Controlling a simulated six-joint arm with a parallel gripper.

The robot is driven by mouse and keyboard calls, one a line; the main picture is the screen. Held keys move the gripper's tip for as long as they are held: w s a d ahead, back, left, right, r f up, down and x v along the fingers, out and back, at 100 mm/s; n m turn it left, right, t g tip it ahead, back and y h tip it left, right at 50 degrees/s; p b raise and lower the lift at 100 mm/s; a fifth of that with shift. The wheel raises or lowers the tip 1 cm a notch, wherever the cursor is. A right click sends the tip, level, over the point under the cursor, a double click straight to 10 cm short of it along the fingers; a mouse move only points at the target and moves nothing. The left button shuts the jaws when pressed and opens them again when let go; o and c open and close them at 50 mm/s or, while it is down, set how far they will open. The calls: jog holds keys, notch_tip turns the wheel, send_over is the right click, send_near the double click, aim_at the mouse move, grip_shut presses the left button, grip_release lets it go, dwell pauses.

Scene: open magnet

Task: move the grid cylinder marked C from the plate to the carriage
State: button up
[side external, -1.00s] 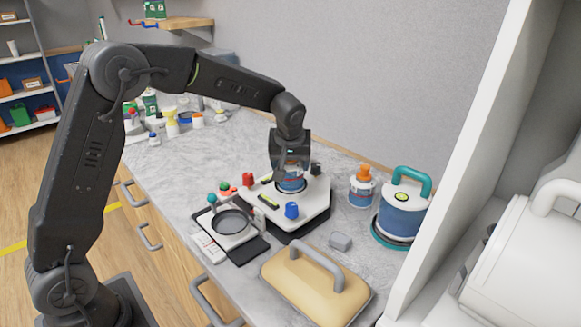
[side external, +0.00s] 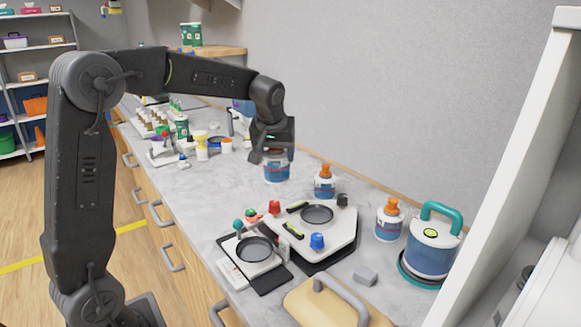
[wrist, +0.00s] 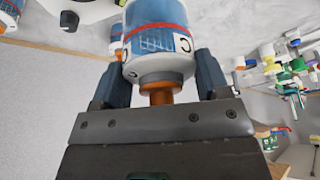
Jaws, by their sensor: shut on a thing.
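The grid cylinder (side external: 277,172) is white and blue with a red band. In the wrist view it (wrist: 158,42) shows a grid drawing, a letter C and an orange neck between my fingers. My gripper (side external: 270,157) is shut on it and holds it in the air behind and left of the plate. The plate (side external: 335,232) is a white angular block with coloured knobs and an empty dark round seat (side external: 317,215). What looks like the carriage (side external: 240,268) is a white block with an empty dark round dish, left of the plate on a black base.
Two orange-capped bottles stand behind (side external: 325,184) and right (side external: 389,222) of the plate. A teal-handled blue canister (side external: 433,248) is farther right. A tan handled block (side external: 320,305) and a small grey block (side external: 365,275) lie in front. Bottles (side external: 201,148) crowd the back left counter.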

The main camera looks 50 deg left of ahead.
jog(key=shift+s+a+r, duration=0.25)
jog(key=shift+s+a, duration=0.05)
jog(key=shift+s, duration=0.05)
jog(key=s+f, duration=0.1)
jog(key=s, duration=1.8)
send_over(254, 256)
notch_tip(254, 256, down, 7)
jog(key=shift+d+f, duration=0.1)
jog(key=shift+f, duration=1.9)
jog(key=shift+f, duration=0.15)
jog(key=shift+f, duration=0.15)
jog(key=o, duration=1.1)
jog(key=shift+f, duration=0.1)
